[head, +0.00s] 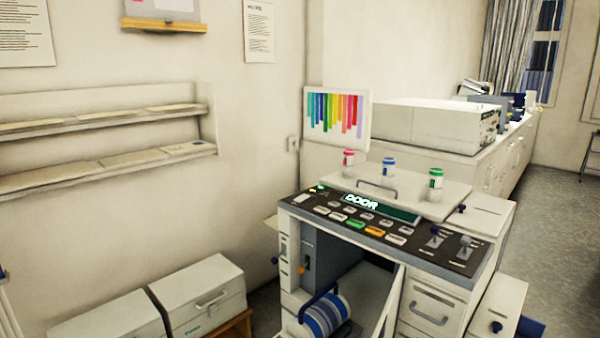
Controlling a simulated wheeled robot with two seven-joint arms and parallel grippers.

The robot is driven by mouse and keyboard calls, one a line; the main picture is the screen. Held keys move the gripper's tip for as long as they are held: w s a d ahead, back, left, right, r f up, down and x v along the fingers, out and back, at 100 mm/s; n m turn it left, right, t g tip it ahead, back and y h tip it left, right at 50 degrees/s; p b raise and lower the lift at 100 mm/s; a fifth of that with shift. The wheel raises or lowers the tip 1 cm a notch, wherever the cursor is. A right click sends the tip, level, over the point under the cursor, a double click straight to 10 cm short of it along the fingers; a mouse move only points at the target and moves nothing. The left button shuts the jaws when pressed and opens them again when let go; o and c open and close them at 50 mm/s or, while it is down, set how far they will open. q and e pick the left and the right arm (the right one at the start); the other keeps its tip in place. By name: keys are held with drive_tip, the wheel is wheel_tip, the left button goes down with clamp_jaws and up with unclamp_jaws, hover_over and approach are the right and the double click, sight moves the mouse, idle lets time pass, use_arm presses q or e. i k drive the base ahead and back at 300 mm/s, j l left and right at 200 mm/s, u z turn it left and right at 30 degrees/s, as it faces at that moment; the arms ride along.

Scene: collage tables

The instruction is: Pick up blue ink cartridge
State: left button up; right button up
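A small white cartridge with a blue cap and band, the blue ink cartridge (388,168), stands upright on the white top lid (410,195) of a copier-like machine. A pink-capped cartridge (348,163) stands to its left and a green-capped cartridge (436,184) to its right, all apart from each other. Neither of my grippers shows in the head view.
Below the lid is a dark control panel (385,224) with buttons and levers. The machine's front is open, showing a blue-striped drum (325,316). White boxes (198,294) sit lower left. A long counter (515,155) runs behind. Grey floor (560,220) is clear at right.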

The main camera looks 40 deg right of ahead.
sight(388, 175)
drive_tip(key=i+j, duration=0.1)
drive_tip(key=i, duration=0.3)
drive_tip(key=i+j+z, duration=0.1)
drive_tip(key=i, duration=0.3)
drive_tip(key=i+z, duration=0.2)
drive_tip(key=z, duration=0.2)
drive_tip(key=i+z, duration=0.2)
drive_tip(key=z, duration=0.2)
drive_tip(key=i+j+z, duration=0.2)
drive_tip(key=z, duration=0.2)
drive_tip(key=i+j+z, duration=0.15)
drive_tip(key=z, duration=0.25)
